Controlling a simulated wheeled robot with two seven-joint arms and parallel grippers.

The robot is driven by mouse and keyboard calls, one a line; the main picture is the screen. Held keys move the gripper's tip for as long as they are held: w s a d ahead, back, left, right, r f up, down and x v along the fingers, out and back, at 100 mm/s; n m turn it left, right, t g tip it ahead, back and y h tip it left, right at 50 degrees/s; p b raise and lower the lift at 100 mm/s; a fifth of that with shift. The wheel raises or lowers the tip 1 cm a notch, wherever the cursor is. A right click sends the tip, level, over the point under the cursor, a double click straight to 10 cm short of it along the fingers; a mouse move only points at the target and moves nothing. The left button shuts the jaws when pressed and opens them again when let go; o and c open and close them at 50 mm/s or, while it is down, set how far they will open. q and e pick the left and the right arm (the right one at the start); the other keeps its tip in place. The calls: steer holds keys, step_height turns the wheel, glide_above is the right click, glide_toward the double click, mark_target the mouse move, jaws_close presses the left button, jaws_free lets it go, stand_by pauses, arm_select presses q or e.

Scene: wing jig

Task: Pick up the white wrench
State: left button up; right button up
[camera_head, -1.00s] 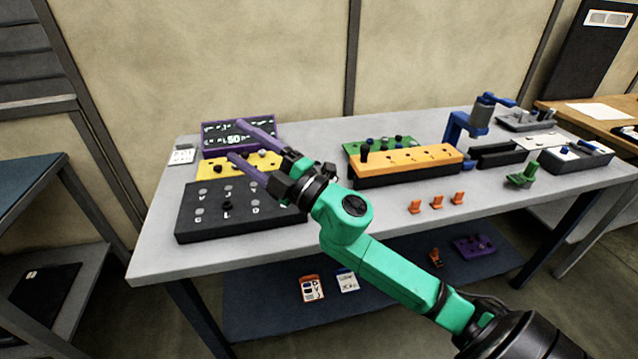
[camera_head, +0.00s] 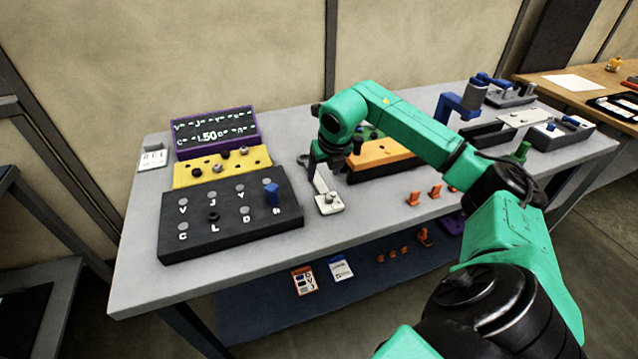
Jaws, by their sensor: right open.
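My right gripper (camera_head: 322,176) points down over the grey table, just right of the black lettered board, and is open. Right below its fingers is a small pale piece (camera_head: 330,204) with a round knob on it. It may be the white wrench, but the fingers and wrist cover part of it. I cannot tell whether the fingers touch it. My left gripper is out of view.
The black board (camera_head: 232,241) has a blue peg (camera_head: 272,194) in it. A yellow holed block (camera_head: 195,176) and a purple-framed sign (camera_head: 211,133) stand behind it. An orange block (camera_head: 383,156) is partly behind my arm. Small orange pieces (camera_head: 413,198) stand near the front edge.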

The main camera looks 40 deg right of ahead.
mark_target(320, 184)
steer(key=p+x, duration=0.2)
steer(key=x, duration=0.3)
steer(key=shift+f, duration=0.1)
steer(key=shift+w+f, duration=0.1)
steer(key=shift+f, duration=0.2)
jaws_close()
steer(key=shift+r, duration=0.1)
stand_by(0.9)
